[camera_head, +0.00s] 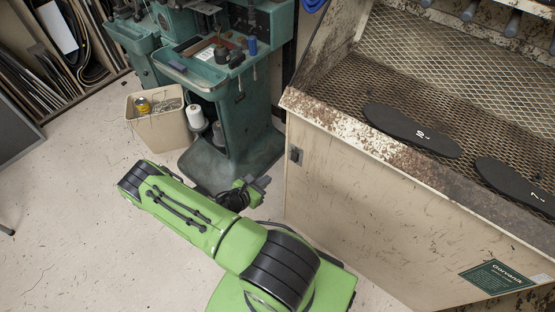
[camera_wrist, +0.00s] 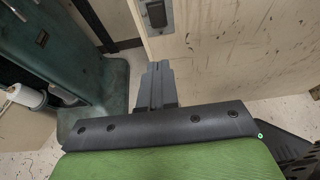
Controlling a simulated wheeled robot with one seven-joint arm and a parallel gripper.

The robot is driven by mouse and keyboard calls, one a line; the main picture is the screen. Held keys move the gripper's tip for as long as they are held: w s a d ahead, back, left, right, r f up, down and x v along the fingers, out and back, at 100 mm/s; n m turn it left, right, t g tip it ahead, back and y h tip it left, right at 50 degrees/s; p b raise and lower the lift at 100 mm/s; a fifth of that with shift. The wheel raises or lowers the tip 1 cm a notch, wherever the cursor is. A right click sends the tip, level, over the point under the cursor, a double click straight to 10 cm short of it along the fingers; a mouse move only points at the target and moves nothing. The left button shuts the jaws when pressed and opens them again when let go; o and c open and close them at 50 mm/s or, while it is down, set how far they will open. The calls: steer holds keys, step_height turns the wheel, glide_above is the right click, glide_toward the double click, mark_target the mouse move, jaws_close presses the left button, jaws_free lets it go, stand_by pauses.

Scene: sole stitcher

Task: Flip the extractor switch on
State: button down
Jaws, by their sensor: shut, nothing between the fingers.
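The extractor switch (camera_head: 296,155) is a small dark rocker in a grey plate, on the left end of the beige cabinet's front panel. It also shows at the top of the wrist view (camera_wrist: 156,14). I cannot tell from these views which way the rocker is set. My gripper (camera_head: 264,181) is shut and empty, a little below and left of the switch in the head view. In the wrist view, my gripper's fingers (camera_wrist: 158,68) are together, point toward the switch plate, and appear apart from it.
The beige extractor cabinet (camera_head: 345,215) has a rusty mesh top with dark soles (camera_head: 412,130) on it. A green stitching machine (camera_head: 240,125) stands at the back left, close to my gripper. A beige bin (camera_head: 160,128) stands beside it. The floor at left is mostly clear.

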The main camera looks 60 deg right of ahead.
steer(key=b, duration=0.3)
glide_toward(293, 158)
steer(key=x, duration=0.4)
steer(key=f+x, duration=0.1)
steer(key=x, duration=0.2)
steer(key=shift+a+f, duration=0.1)
steer(key=shift+a, duration=0.2)
steer(key=shift+d+r+h, duration=0.15)
steer(key=shift+r+h, duration=0.15)
steer(key=shift+r, duration=0.55)
